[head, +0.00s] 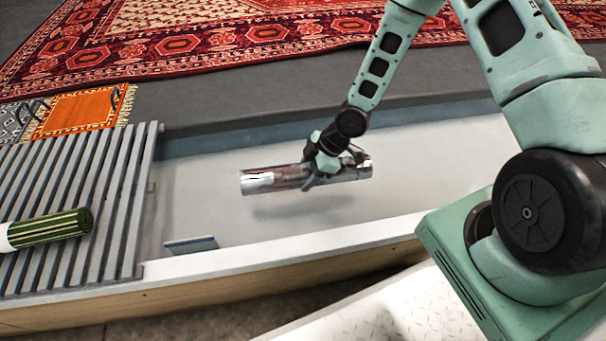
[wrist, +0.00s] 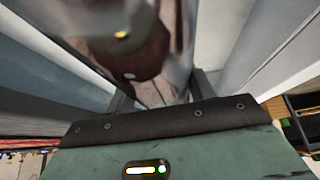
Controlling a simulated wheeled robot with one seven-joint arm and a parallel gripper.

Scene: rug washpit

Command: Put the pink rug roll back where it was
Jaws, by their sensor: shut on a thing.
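My gripper (head: 318,174) is shut around the middle of a shiny, mirror-like metal cylinder (head: 262,181). The cylinder lies roughly level above the pale floor of the wash pit (head: 400,165), with a shadow below it. In the wrist view the cylinder (wrist: 163,88) fills the upper middle, between my fingers. No pink rug roll can be made out in either view. A green-striped roll with a white part (head: 55,230) lies on the grey slatted rack at the left.
The slatted rack (head: 118,200) covers the pit's left end. A small blue-grey plate (head: 190,245) stands by the near pit wall (head: 290,255). Red patterned rugs (head: 200,45) and an orange rug (head: 75,114) lie beyond the pit.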

